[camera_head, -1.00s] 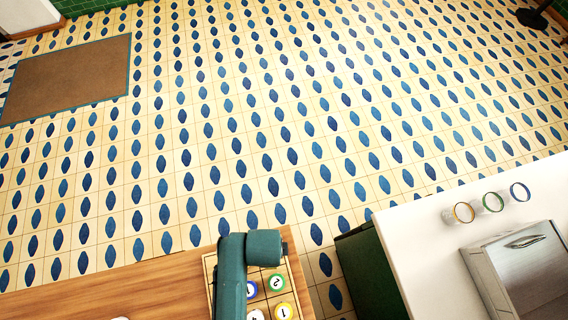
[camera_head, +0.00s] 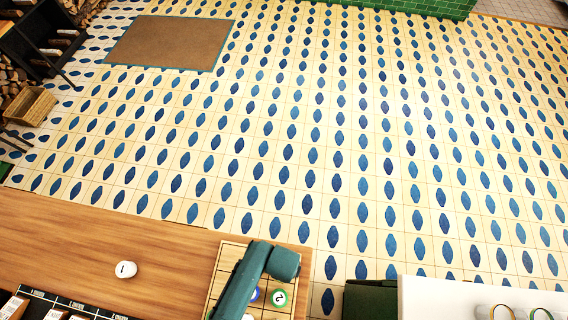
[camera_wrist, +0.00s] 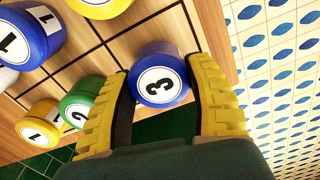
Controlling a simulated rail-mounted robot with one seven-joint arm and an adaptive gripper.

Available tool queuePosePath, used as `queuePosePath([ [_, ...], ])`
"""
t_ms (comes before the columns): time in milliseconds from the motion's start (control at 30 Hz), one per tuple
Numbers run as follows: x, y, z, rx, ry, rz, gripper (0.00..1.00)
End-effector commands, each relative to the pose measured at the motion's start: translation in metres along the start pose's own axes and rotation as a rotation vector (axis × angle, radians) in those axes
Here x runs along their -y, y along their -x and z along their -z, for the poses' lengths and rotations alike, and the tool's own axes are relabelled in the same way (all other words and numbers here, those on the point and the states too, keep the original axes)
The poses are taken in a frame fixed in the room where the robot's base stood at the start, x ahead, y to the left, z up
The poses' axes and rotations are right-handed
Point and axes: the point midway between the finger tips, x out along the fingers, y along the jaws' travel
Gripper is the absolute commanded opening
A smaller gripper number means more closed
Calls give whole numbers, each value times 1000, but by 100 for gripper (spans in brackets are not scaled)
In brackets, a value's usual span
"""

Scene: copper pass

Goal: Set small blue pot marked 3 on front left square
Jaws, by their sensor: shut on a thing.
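In the wrist view, the small blue pot marked 3 (camera_wrist: 159,84) is between the yellow fingers of my gripper (camera_wrist: 161,70), which is shut on it. It is at a wooden board (camera_wrist: 148,27) with dark grid lines; I cannot tell whether it touches the board. The board also shows in the head view (camera_head: 228,258), partly covered by my arm, which hides my gripper there. A green pot marked 2 (camera_head: 279,298) and a partly hidden blue pot (camera_head: 254,294) are on the board; I cannot tell that blue pot's number.
The wrist view also shows a larger blue pot marked 1 (camera_wrist: 25,38), a yellow pot marked 1 (camera_wrist: 42,122) and a green pot marked 2 (camera_wrist: 80,106) close by. A white pot (camera_head: 125,269) stands alone on the wooden counter (camera_head: 60,225), with clear wood around it.

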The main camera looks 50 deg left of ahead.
Motion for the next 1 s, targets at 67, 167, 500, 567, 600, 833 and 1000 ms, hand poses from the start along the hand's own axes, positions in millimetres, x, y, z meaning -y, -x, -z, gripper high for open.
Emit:
queuePosePath([
  [67,0,-3,0,0,0,0,15],
  [167,0,-2,0,0,0,0,75],
  [500,0,0,0,0,0,0,81],
  [567,0,5,0,0,0,1,81],
  [600,1,10,0,0,0,3,81],
  [833,1,65,0,0,0,4,81],
  [1000,1,102,0,0,0,3,81],
])
